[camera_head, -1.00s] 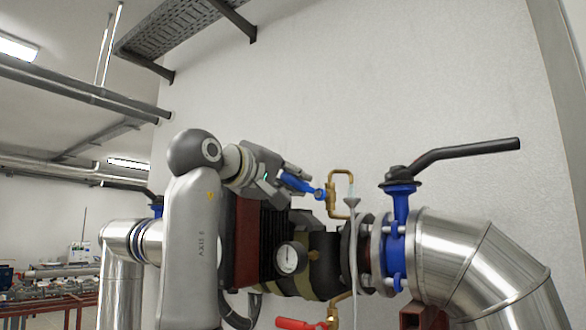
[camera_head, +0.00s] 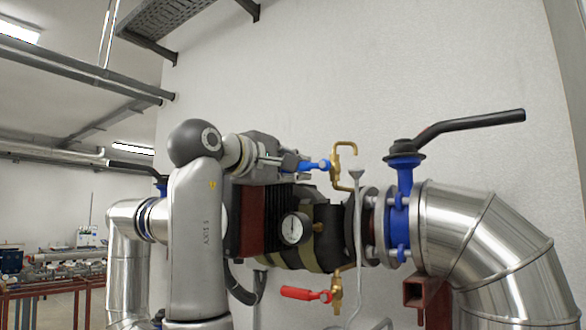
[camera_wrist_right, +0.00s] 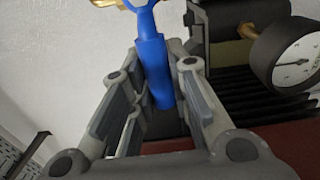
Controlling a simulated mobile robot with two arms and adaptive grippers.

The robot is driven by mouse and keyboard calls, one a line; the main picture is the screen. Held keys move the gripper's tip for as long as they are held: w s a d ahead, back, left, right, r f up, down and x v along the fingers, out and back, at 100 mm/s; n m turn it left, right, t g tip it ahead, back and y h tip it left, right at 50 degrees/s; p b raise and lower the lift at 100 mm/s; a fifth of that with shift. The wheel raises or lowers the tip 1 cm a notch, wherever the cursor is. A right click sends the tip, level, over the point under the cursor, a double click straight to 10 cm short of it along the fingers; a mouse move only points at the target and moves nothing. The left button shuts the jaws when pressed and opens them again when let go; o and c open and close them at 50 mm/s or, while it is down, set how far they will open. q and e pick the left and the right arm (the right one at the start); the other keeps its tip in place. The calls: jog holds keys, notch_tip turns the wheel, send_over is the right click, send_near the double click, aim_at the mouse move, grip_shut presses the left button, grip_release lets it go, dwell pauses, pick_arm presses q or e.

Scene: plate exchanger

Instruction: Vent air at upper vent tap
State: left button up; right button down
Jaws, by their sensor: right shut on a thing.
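The upper vent tap (camera_head: 336,165) is brass with a blue lever handle (camera_head: 317,165) and a curved brass outlet pipe at the top of the exchanger. My right gripper (camera_head: 292,164) is shut on the blue handle, which lies about level and points left from the tap. In the right wrist view, the blue handle (camera_wrist_right: 154,65) runs between the two fingers, with a bit of brass at the top edge. A slim grey funnel (camera_head: 356,173) on a thin tube stands beneath the outlet pipe. I see no liquid clearly. My left gripper is not in view.
A dial gauge (camera_head: 294,229) sits on the exchanger below my gripper. A lower tap with a red handle (camera_head: 303,294) is further down. A blue valve (camera_head: 403,168) with a long black lever (camera_head: 470,123) stands at right.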

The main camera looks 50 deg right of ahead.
jog(key=c, duration=1.3)
grip_release()
jog(key=shift+c, duration=0.2)
jog(key=shift+w, duration=0.1)
jog(key=s+a, duration=0.1)
jog(key=a, duration=1.1)
